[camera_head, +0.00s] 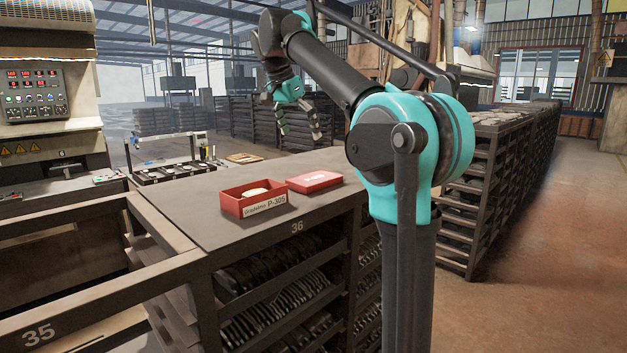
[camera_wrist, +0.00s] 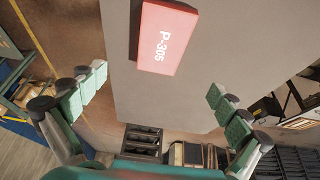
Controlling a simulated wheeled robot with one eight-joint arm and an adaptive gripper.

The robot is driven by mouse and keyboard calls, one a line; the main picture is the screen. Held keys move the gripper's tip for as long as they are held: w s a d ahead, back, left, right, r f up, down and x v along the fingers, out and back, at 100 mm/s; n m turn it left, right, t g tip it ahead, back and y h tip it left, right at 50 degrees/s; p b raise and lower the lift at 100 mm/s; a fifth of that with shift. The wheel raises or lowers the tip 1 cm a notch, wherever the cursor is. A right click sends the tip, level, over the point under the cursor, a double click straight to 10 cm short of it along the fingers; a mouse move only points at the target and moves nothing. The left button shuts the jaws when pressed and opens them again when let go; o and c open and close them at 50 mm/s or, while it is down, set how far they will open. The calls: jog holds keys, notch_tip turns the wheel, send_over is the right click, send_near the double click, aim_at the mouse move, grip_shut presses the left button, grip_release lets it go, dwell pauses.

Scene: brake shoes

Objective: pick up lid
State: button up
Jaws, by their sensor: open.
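The red lid (camera_head: 315,181) lies flat on the grey bench top, just right of a red open box (camera_head: 254,199) labelled P-305. A pale object sits inside the box. In the wrist view the red lid (camera_wrist: 167,38) shows at the top middle, with P-305 in white on it. My gripper (camera_head: 299,132) is above the far part of the bench, behind and above the lid, with its fingers spread. In the wrist view my gripper (camera_wrist: 158,92) is open and empty, with the lid beyond its fingertips and apart from them. The box is not seen in the wrist view.
The grey bench top (camera_head: 220,222) is clear around the box and lid. Racks with brake shoes (camera_head: 280,310) fill the space below it. A metal frame marked 35 (camera_head: 80,290) stands at front left. A machine with a control panel (camera_head: 35,93) stands at left.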

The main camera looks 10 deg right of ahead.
aim_at(314, 178)
jog(key=x, duration=1.4)
jog(key=shift+a+f, duration=0.15)
jog(key=shift+f, duration=0.1)
jog(key=shift+c, duration=0.5)
jog(key=c, duration=0.7)
